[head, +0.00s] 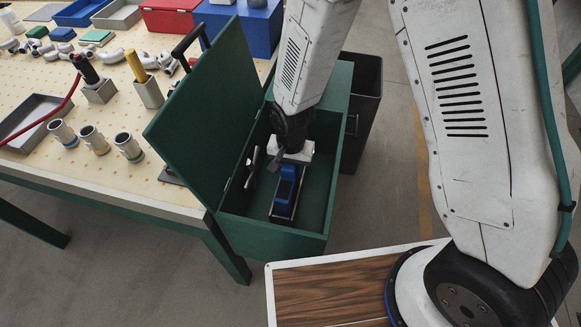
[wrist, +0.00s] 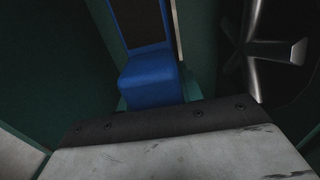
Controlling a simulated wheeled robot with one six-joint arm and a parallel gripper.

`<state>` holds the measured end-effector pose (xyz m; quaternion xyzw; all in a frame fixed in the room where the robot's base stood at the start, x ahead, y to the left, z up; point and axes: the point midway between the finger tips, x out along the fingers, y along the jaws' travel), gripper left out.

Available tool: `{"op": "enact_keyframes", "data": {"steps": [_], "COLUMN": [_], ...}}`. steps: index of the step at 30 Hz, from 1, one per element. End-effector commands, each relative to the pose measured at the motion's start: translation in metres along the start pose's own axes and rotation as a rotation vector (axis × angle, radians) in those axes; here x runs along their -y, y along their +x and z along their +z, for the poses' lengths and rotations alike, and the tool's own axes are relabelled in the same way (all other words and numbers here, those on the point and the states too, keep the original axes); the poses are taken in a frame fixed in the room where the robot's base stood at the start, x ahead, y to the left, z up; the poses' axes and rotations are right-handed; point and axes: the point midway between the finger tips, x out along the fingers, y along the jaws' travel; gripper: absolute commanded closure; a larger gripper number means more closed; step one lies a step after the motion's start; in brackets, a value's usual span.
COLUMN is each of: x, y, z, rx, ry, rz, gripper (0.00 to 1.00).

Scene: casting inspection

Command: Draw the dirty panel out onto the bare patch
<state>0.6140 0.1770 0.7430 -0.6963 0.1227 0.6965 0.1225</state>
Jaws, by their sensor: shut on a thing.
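A blue-framed panel (head: 285,205) with a dark face and pale edge stands inside the open green box (head: 270,243). In the wrist view the dark panel face (wrist: 139,22) shows above a blue block (wrist: 148,80) at its near end. My gripper (head: 287,163) reaches down into the box and is shut on the panel's blue end; teal finger pads (wrist: 157,98) flank it. My gripper's body hides part of the grip. I cannot tell dirt on the dark face, nor which area is the bare patch.
The green lid (head: 205,110) stands open on the left. A metal-bladed fan (wrist: 262,45) is close right of the panel in the wrist view. The bench (head: 110,180) holds pipe fittings, cups and trays. A dark bin (head: 362,110) stands behind the box.

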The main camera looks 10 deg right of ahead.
Motion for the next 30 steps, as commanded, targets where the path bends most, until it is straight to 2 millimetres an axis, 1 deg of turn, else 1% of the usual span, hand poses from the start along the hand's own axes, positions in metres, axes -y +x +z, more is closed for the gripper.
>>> {"op": "enact_keyframes", "data": {"steps": [30], "x": [0.0], "y": [-0.04], "z": [0.0], "rx": [0.0], "ry": [0.0], "rz": [-0.001], "gripper": [0.91]}}
